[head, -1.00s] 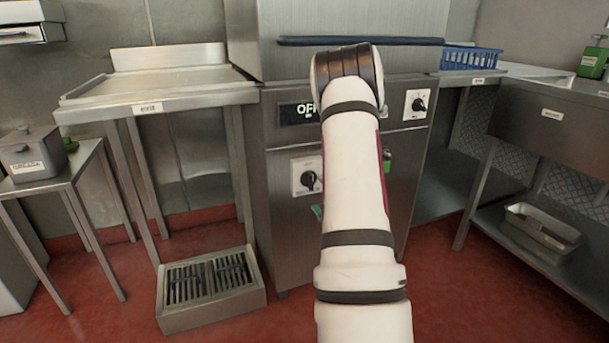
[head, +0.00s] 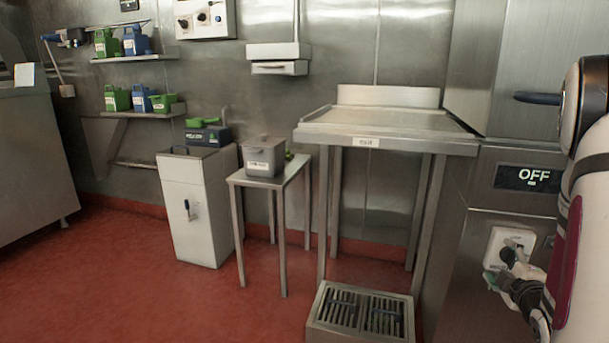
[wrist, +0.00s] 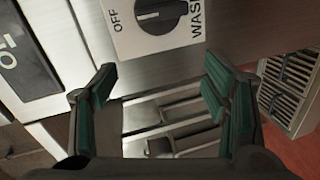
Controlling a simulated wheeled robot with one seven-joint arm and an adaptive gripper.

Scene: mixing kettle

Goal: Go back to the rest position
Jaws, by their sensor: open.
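My gripper (wrist: 160,100) is open and empty in the wrist view, its green-padded fingers spread apart below a black rotary knob (wrist: 162,12) on a white plate marked OFF and WASH. The gripper does not touch the knob in that view. In the head view my gripper (head: 505,283) is at the lower right, in front of the steel machine (head: 480,260) and close to its white knob plate (head: 508,247). My white arm fills the right edge there. The machine's display (head: 527,178) reads OFF.
A steel exit table (head: 400,120) stands left of the machine, with a floor drain grate (head: 360,318) below. Further left are a small table (head: 268,183) with a grey container (head: 263,157), a white cabinet (head: 195,205) and wall shelves. The red floor (head: 130,270) at left is clear.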

